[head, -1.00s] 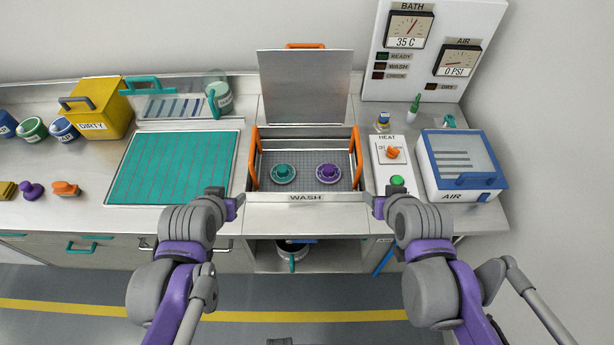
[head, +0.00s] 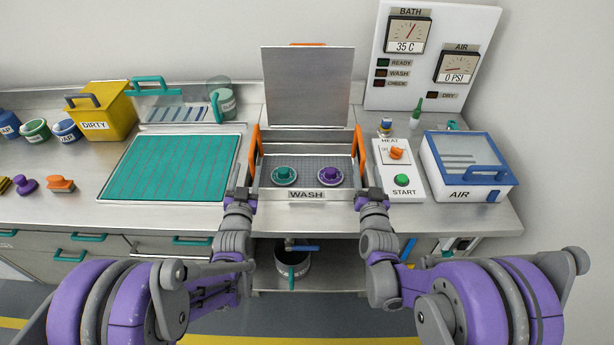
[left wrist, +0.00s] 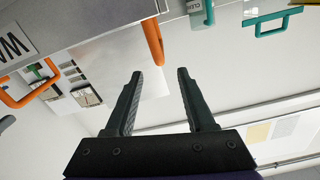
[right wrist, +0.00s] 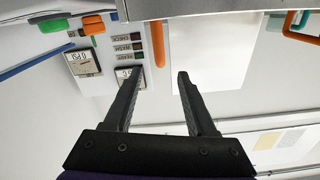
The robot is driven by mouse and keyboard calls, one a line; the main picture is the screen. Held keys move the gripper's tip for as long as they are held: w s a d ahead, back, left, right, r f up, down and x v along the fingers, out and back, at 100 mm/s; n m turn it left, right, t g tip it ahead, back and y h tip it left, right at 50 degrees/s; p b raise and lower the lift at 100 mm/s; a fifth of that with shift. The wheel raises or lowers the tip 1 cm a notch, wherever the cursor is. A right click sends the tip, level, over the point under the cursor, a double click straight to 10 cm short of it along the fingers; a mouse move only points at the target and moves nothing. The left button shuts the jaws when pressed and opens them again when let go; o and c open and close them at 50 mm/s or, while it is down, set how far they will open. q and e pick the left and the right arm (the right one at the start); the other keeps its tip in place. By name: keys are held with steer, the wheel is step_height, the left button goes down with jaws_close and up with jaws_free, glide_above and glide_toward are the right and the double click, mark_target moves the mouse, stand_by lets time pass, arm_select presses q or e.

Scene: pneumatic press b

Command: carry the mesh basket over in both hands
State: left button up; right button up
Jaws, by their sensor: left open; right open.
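The mesh basket (head: 308,176) sits in the wash bath below the raised lid. It holds a teal knobbed part (head: 284,174) and a purple knobbed part (head: 329,176). Its left orange handle (head: 253,152) and right orange handle (head: 361,150) stand up at the sides. My left gripper (head: 243,184) is open in front of the left handle, which shows just ahead of its fingertips in the left wrist view (left wrist: 153,42). My right gripper (head: 368,186) is open in front of the right handle, seen ahead of its fingertips in the right wrist view (right wrist: 157,42). Contact is not visible.
The raised wash lid (head: 307,86) stands behind the basket. A teal ribbed mat (head: 168,168) lies to the left. The START panel (head: 401,186) and blue-framed AIR box (head: 468,168) stand close on the right. A yellow DIRTY bin (head: 105,110) is at the back left.

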mark_target(252, 145)
arm_select(q)
steer(key=w, duration=1.1)
arm_select(e)
steer(key=w, duration=1.1)
steer(key=shift+d, duration=0.1)
arm_select(q)
steer(key=shift+s, duration=0.1)
arm_select(e)
steer(key=shift+s, duration=0.1)
arm_select(q)
jaws_close()
arm_select(e)
steer(key=c, duration=0.9)
jaws_close()
arm_select(q)
steer(key=shift+r, duration=0.1)
